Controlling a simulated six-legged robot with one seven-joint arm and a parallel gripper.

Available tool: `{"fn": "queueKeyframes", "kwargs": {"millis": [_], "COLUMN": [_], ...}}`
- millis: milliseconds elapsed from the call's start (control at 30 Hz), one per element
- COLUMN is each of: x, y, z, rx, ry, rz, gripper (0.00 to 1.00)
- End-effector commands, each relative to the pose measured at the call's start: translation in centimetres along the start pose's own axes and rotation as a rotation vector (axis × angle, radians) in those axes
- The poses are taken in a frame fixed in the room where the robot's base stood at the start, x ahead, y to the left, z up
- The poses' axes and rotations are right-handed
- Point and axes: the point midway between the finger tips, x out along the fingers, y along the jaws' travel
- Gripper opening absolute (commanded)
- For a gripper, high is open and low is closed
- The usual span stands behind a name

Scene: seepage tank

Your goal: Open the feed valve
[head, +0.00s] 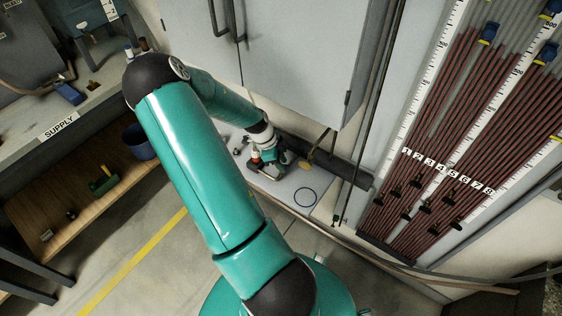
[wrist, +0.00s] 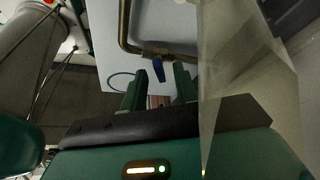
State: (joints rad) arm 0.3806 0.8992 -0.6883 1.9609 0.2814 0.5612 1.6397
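In the wrist view, a blue lever (wrist: 158,70) sits on a brass fitting of a bent brass pipe (wrist: 124,28); it looks like a valve, but no label shows on it. My gripper (wrist: 158,88) is open, with its two green fingers apart and the lever just beyond and between their tips. I cannot tell whether it touches them. In the head view, my gripper (head: 270,168) is low over a pale board beside the grey cabinet. A small brass-coloured piece (head: 309,160) shows just right of it. The lever itself is not clear there.
A thin blue ring (head: 305,197) lies on the pale board (head: 285,188). The grey cabinet (head: 300,60) stands close behind my gripper. A board of dark red tubes (head: 430,140) is at right. At left is a bench marked SUPPLY (head: 59,126), with a shelf below (head: 125,205).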

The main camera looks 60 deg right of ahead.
Motion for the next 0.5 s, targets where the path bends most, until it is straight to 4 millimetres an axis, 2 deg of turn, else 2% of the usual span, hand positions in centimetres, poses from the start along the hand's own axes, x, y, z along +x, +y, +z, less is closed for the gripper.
{"fn": "queueKeyframes", "kwargs": {"millis": [67,233,500], "x": [-0.02,-0.04,-0.06], "y": [0.0,0.01,0.02], "z": [0.01,0.02,0.02], "rx": [0.0,0.0,-0.007], "ry": [0.0,0.0,0.0], "rz": [0.0,0.0,-0.002], "gripper": [0.3,0.0,0.0]}}
